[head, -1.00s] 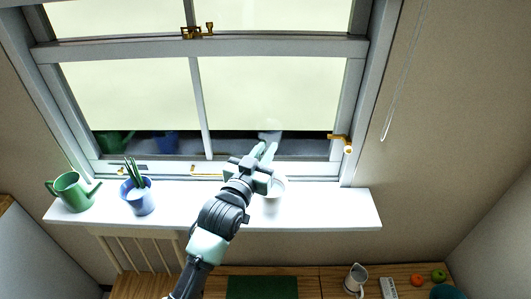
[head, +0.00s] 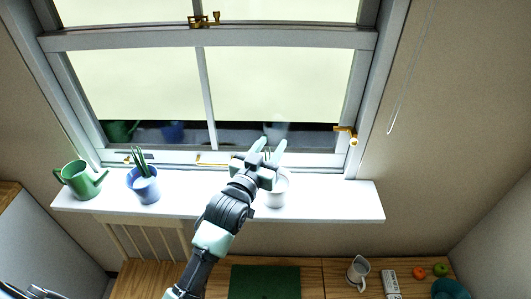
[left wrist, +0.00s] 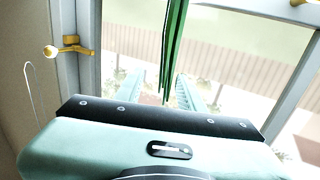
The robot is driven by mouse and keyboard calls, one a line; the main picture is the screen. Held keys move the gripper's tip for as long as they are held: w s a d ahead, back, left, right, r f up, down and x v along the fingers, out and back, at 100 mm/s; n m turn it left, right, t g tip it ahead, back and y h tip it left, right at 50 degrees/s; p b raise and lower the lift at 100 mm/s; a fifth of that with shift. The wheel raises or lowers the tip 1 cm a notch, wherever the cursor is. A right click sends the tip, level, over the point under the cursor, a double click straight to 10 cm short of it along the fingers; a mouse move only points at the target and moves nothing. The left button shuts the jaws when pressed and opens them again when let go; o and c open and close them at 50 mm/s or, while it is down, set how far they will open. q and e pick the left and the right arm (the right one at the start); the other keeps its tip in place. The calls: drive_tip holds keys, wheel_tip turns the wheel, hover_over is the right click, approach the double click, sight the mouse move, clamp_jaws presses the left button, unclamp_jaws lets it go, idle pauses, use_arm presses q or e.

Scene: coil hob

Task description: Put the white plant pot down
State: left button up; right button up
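The white plant pot (head: 277,197) stands upright on the white window sill (head: 330,203), partly hidden behind my left gripper. My left gripper (head: 268,149) is over the pot, its two pale green fingers spread apart toward the window. In the left wrist view the fingers (left wrist: 162,92) also stand apart, with long green leaves (left wrist: 174,45) reaching between them from the top of the picture. The pot's body does not show there, and I cannot tell whether a finger touches it.
A blue pot (head: 144,186) with a green plant and a green watering can (head: 81,181) stand on the left of the sill. The sill's right end is clear. A window latch (head: 350,134) sticks out above it. A jug (head: 357,272) stands on the counter below.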

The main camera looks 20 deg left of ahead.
use_arm(q)
drive_tip(key=s+a+b, duration=0.1)
drive_tip(key=s+b, duration=0.2)
drive_tip(key=s, duration=0.9)
drive_tip(key=shift+a, duration=0.2)
